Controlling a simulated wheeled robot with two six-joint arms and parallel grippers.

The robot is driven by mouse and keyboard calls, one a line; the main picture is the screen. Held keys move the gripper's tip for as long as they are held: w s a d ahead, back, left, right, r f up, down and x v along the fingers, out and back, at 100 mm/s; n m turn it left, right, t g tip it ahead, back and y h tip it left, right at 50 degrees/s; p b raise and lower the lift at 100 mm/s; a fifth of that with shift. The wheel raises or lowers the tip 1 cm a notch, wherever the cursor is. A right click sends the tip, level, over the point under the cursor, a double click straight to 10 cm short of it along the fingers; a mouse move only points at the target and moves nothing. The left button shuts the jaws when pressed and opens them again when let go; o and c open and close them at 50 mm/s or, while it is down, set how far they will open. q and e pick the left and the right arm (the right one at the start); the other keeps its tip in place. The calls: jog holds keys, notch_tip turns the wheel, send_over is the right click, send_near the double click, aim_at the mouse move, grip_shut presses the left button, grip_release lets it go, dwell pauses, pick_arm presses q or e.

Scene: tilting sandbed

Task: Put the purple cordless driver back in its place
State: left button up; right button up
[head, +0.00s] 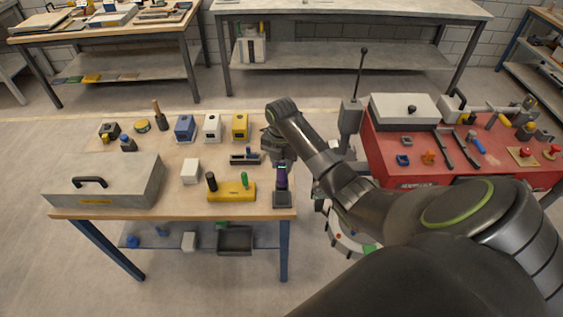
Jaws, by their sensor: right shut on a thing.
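The purple cordless driver (281,178) is upright at the right front corner of the wooden-topped workbench. A dark block-like piece (282,199) is directly beneath it; I cannot tell whether this is the driver's base or a separate holder. My right gripper (279,163) reaches down from above and is shut on the driver's top. Its fingertips are small and partly hidden by the wrist. My left gripper is not in view.
A yellow block with green and black knobs (231,192) and a dark tray piece (246,158) sit left of the driver. A grey lidded box (108,183) stands farther left. A red tool cart (400,171) is to the right, beyond my arm.

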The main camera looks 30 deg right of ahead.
jog(key=shift+f, duration=0.25)
jog(key=o, duration=1.6)
jog(key=shift+f, duration=0.1)
notch_tip(320, 180, up, 3)
jog(key=p, duration=0.3)
jog(key=shift+r, duration=2.55)
jog(key=shift+s+f, duration=0.1)
